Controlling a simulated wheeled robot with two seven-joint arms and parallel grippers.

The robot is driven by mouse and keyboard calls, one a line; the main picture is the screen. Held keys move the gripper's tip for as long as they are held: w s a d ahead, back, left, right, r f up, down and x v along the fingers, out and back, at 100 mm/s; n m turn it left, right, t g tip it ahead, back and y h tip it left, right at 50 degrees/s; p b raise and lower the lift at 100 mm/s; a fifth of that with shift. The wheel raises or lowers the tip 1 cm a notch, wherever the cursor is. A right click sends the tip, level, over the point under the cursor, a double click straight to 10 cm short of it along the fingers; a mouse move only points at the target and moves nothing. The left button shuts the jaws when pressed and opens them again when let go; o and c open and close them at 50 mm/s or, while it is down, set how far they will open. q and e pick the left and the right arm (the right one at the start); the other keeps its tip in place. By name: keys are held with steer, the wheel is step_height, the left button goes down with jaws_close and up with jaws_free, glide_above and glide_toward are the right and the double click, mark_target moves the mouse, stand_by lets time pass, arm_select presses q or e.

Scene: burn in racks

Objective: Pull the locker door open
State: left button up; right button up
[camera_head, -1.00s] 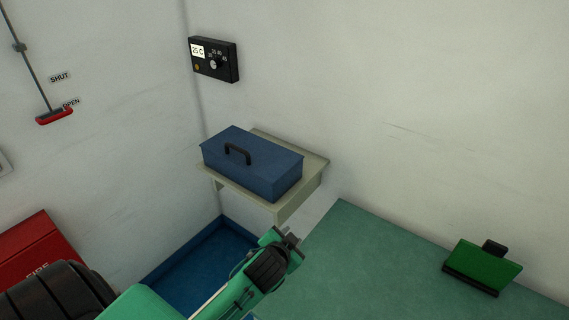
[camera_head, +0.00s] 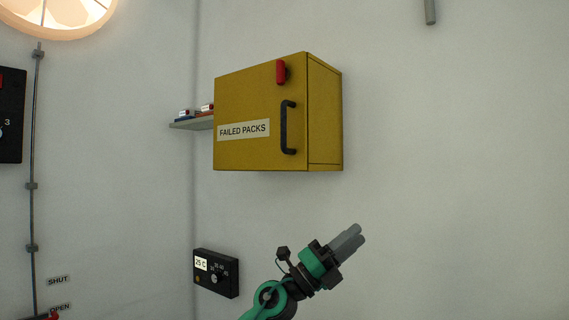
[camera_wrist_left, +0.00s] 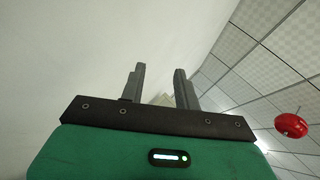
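The yellow locker (camera_head: 323,120), labelled FAILED PACKS, hangs on the wall in the head view. Its front door (camera_head: 245,100) looks shut. A black vertical bar handle (camera_head: 286,127) is on the door's right side, and a red piece (camera_head: 281,73) sits above it near the top edge. My left gripper (camera_head: 357,236) is below and to the right of the locker, apart from it, pointing up to the right. The left wrist view shows its two fingers (camera_wrist_left: 159,70) spread, with nothing held. My right gripper is not in view.
A small shelf (camera_head: 190,124) with little items stands left of the locker. A black control box (camera_head: 216,273) is on the wall below. A lamp (camera_head: 60,15) is at top left, and a grey rod (camera_head: 430,10) at top right. Wall space right of the locker is clear.

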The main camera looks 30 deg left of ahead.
arm_select(q)
step_height(320, 180, up, 9)
steer(key=s+a+m+g, duration=0.1)
steer(key=m+g, duration=0.3)
steer(key=m, duration=0.3)
steer(key=n+t+y, duration=0.3)
steer(key=t+y, duration=0.1)
steer(key=y, duration=1)
glide_toward(282, 120)
steer(key=p+x, duration=0.6)
steer(key=x, duration=0.3)
steer(key=shift+w, duration=0.3)
steer(key=shift+w+d+f, duration=0.15)
steer(key=shift+w, duration=0.45)
jaws_close()
